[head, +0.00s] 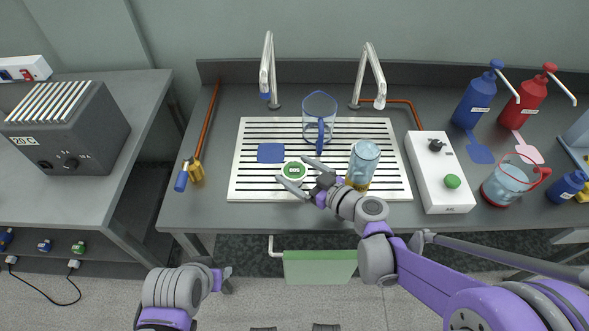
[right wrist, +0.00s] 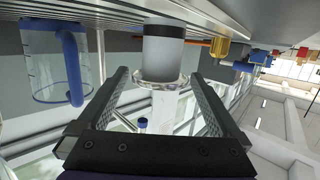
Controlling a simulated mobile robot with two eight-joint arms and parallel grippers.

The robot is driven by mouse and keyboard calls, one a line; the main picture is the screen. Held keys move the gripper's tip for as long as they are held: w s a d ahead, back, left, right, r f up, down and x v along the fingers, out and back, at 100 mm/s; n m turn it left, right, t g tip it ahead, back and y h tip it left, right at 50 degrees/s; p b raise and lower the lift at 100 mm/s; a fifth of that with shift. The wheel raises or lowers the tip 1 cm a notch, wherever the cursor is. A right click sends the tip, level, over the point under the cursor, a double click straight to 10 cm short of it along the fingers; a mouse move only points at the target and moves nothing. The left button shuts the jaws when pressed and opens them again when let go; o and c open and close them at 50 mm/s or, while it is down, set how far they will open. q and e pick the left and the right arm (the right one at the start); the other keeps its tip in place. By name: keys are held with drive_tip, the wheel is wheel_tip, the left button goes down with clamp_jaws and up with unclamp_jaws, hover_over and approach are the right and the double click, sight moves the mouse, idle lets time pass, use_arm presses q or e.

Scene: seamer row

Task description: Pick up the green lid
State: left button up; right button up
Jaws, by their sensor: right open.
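In the right wrist view, which is upside down, a short cylinder (right wrist: 162,45) with white and dark grey bands and a clear rim shows between the open fingers (right wrist: 165,85). No green shows on it there, and contact cannot be told. My left gripper (head: 226,279) is low in front of the bench, its jaws unclear.
A clear jug (head: 319,106) with a blue handle stands behind the lid, also in the right wrist view (right wrist: 45,65). A blue square (head: 271,153) lies left of it. A clear jar (head: 364,160) stands close to my right wrist. Two taps (head: 268,70) rise behind the rack.

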sight(293, 169)
drive_tip(key=x, duration=0.4)
drive_tip(key=shift+w+f, duration=0.1)
drive_tip(key=c, duration=1.1)
